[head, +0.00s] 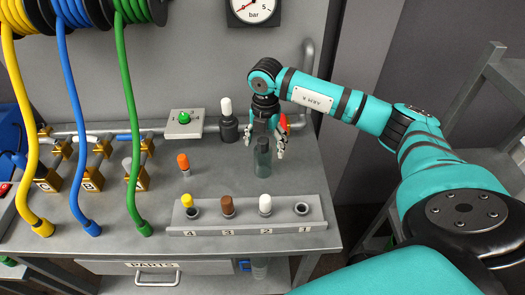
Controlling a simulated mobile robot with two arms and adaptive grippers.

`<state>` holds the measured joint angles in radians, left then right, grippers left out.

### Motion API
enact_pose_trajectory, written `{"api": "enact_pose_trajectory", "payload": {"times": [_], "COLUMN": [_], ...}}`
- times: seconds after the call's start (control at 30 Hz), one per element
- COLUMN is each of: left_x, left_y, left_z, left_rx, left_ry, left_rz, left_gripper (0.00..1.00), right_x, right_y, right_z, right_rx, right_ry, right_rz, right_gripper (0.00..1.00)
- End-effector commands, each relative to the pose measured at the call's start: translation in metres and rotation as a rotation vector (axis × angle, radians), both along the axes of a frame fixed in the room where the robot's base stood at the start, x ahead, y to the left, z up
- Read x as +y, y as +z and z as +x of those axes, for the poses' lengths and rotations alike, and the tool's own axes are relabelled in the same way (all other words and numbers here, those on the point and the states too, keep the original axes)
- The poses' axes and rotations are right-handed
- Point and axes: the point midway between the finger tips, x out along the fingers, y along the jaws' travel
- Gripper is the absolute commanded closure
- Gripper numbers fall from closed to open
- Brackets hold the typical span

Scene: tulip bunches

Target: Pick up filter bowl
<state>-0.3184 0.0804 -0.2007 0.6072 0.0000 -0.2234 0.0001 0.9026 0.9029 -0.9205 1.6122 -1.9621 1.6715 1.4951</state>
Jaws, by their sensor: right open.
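A dark, greenish see-through cylinder (262,161), which looks like the filter bowl, stands upright on the grey bench (225,163), behind the numbered rack. My right gripper (266,146) points down over it from the right-hand arm, with its fingers open. The fingers are around or just behind the cylinder's top; I cannot tell whether they touch it. The gripper hides part of the cylinder's upper end. My left gripper is not in view.
A rack (248,227) holds yellow, brown and white-topped pieces; slot 1 is empty. An orange-topped piece (184,164) stands left. A black holder with a white-topped piece (228,122) and a green button box (184,122) are behind. Yellow, blue and green hoses hang left.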

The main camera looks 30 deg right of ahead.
Motion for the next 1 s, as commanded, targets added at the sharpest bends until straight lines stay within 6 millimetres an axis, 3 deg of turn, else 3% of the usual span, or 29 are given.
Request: {"api": "enact_pose_trajectory", "payload": {"times": [0.1, 0.23, 0.4, 0.53, 0.83, 1.0], "left_x": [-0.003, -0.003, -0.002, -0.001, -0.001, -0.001], "left_y": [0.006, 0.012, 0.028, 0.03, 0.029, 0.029], "left_z": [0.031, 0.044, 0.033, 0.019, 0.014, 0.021], "left_rx": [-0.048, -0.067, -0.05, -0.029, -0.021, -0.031], "left_ry": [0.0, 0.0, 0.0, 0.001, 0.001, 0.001], "left_rz": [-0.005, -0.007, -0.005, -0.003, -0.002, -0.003], "left_gripper": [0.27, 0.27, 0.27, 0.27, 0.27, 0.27], "right_x": [0.0, 0.001, 0.004, 0.004, 0.003, 0.003], "right_y": [-0.009, -0.017, -0.04, -0.058, -0.064, -0.064], "right_z": [0.0, 0.001, 0.006, 0.006, 0.007, 0.007], "right_rx": [0.001, 0.002, 0.006, 0.002, 0.0, 0.0], "right_ry": [0.0, 0.0, -0.001, 0.0, 0.001, 0.0], "right_rz": [-0.001, 0.001, 0.001, 0.001, 0.0, 0.0], "right_gripper": [0.2, 0.2, 0.2, 0.2, 0.2, 0.42]}}
